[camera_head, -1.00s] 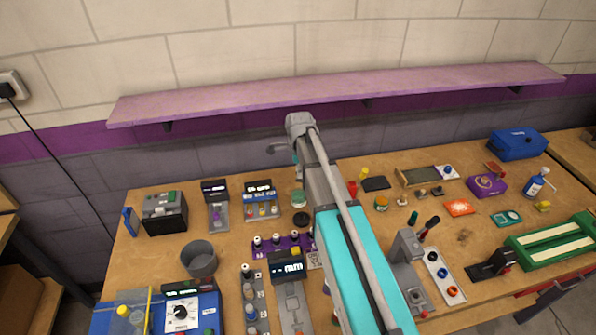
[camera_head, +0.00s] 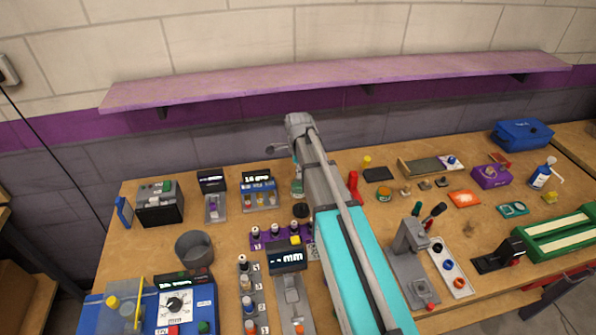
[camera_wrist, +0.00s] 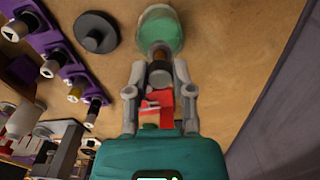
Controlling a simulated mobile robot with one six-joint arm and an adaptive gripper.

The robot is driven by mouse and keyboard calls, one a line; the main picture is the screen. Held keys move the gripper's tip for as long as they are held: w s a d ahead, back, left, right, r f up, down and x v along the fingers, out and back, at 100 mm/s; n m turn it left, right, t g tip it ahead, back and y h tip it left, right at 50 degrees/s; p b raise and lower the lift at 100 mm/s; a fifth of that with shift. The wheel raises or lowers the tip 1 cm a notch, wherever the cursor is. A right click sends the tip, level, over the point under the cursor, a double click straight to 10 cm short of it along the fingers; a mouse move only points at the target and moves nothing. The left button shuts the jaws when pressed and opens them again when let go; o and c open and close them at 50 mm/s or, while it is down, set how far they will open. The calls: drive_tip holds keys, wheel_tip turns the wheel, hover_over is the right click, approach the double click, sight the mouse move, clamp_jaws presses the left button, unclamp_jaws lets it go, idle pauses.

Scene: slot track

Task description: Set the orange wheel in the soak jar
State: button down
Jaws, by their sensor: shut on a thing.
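My gripper (camera_wrist: 159,68) is shut on a small dark round piece (camera_wrist: 159,75) with an orange-brown part towards the jar, which I take as the orange wheel. The fingers cover its sides. The round glass jar with pale green contents (camera_wrist: 161,32) lies just beyond the fingertips in the wrist view. I take it as the soak jar. In the head view the jar (camera_head: 297,190) is partly hidden by my arm. I cannot tell whether the wheel touches the jar.
A dark round disc with a knob (camera_wrist: 97,32) lies left of the jar. A purple rack (camera_wrist: 72,62) stands further left. A red upright piece (camera_head: 352,184) stands right of my arm. A white tray (camera_head: 449,265) holds several rings, one orange-red. A shelf (camera_head: 330,82) runs above the bench.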

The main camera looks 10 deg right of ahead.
drive_tip(key=shift+f+b, duration=1.85)
drive_tip(key=shift+f, duration=0.3)
drive_tip(key=shift+c, duration=2)
unclamp_jaws()
drive_tip(key=shift+r, duration=0.1)
